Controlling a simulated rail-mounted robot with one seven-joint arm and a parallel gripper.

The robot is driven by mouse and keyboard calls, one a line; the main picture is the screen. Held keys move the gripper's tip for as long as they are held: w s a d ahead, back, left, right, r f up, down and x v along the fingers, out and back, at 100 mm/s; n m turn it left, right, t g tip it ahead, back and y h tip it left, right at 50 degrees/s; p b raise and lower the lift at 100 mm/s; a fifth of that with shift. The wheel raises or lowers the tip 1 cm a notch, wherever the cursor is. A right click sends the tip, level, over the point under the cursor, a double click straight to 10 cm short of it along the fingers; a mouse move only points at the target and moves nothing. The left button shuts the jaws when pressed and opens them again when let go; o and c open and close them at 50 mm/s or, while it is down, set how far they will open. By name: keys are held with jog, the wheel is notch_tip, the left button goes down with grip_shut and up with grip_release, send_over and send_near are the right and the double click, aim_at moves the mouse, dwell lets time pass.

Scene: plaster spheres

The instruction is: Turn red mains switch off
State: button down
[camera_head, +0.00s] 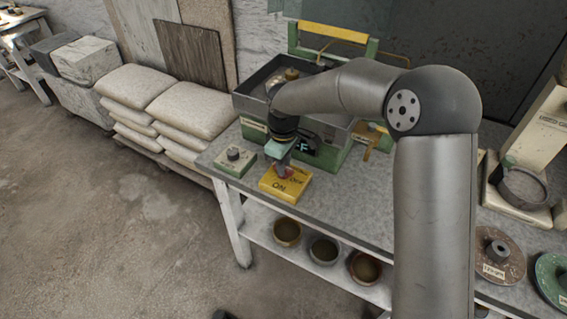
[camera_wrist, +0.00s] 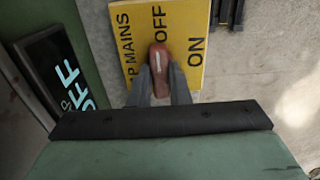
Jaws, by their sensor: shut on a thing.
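The red mains switch knob (camera_wrist: 161,62) sits on a yellow box (camera_wrist: 133,45) lettered MAINS, OFF and ON. In the head view the yellow box (camera_head: 297,192) stands at the bench's near left part, and the red knob (camera_head: 285,172) is mostly hidden by my gripper. My gripper (camera_wrist: 161,75) is shut on the knob, one finger on each side. The knob's white line points toward the word OFF in the wrist view. A dark display (camera_wrist: 62,75) beside the box shows cyan letters that read as OFF, partly cut off.
A grey-green box with a knob (camera_head: 234,160) stands left of the yellow box. A green machine with a grey tray (camera_head: 262,85) stands close behind. Bowls (camera_head: 323,250) stand on the shelf below. The bench top (camera_head: 345,205) right of the yellow box is clear.

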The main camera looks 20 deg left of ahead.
jog(key=c, duration=1.4)
grip_release()
jog(key=shift+o, duration=0.2)
notch_tip(320, 180, up, 18)
jog(key=shift+f+b, duration=0.2)
jog(key=shift+b, duration=0.25)
jog(key=s+d+f+m, duration=0.1)
jog(key=s+d+m, duration=0.15)
jog(key=d, duration=0.35)
jog(key=s+d+f+m+h, duration=0.1)
jog(key=s+d+m, duration=0.1)
jog(key=s+d, duration=0.35)
jog(key=s+d+f+m, duration=0.1)
jog(key=s+d+m, duration=0.15)
jog(key=d, duration=0.45)
jog(key=s+d+f+m, duration=0.3)
jog(key=s+d+m, duration=0.1)
jog(key=s, duration=0.3)
jog(key=s+d+f+m+y, duration=0.1)
jog(key=s+d+f+m, duration=0.2)
jog(key=s+d, duration=0.4)
jog(key=shift+d+f+m, duration=0.25)
jog(key=shift+f+m, duration=0.15)
jog(key=shift+m, duration=0.2)
